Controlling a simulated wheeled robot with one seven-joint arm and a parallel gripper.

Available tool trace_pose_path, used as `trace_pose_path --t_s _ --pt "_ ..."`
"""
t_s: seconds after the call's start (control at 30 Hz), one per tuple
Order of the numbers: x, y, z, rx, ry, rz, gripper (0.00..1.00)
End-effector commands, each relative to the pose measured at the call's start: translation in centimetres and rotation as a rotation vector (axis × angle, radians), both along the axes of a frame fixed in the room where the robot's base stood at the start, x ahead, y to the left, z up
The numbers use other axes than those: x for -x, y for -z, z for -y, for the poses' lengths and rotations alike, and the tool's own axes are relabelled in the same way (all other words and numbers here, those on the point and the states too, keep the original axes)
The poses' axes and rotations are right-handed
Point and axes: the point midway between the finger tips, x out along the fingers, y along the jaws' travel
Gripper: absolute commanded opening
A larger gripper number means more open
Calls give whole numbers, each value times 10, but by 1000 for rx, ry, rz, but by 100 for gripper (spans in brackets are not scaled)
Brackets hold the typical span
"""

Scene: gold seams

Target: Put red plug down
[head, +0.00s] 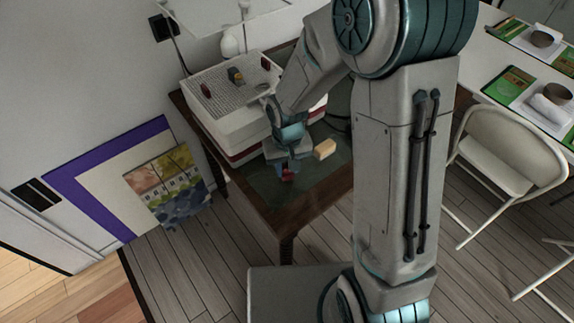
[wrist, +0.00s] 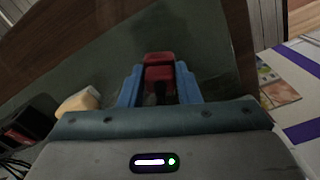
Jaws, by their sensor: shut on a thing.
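The red plug (wrist: 159,71) sits between the two blue fingers of my gripper (wrist: 160,84) in the wrist view. The fingers are shut on it. In the head view my gripper (head: 287,168) points down over the dark green top of a wooden-edged table (head: 262,196), near its front edge. The red plug (head: 288,175) shows just below the fingertips there. Whether its underside touches the table top I cannot tell.
A tan block (head: 325,149) lies on the table right of my gripper. A white box with a grid top (head: 215,92) stands behind, bearing several small coloured pieces. The front-left table top is clear. White chairs (head: 505,155) stand at the right.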

Motion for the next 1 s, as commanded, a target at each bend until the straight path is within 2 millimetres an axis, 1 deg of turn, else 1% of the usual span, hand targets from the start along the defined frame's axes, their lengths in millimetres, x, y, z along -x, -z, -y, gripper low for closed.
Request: trace_pose_path --t_s 0.17,0.53,0.67,0.7,0.73,0.77,1.0 --pt "0 0 0 0 0 0 0" --pt "0 12 0 0 -1 0 0" --pt "0 12 0 0 -1 0 0" --pt "0 12 0 0 -1 0 41" --pt "0 12 0 0 -1 0 49" --pt "0 12 0 0 -1 0 52" --pt "0 11 0 0 0 0 52"
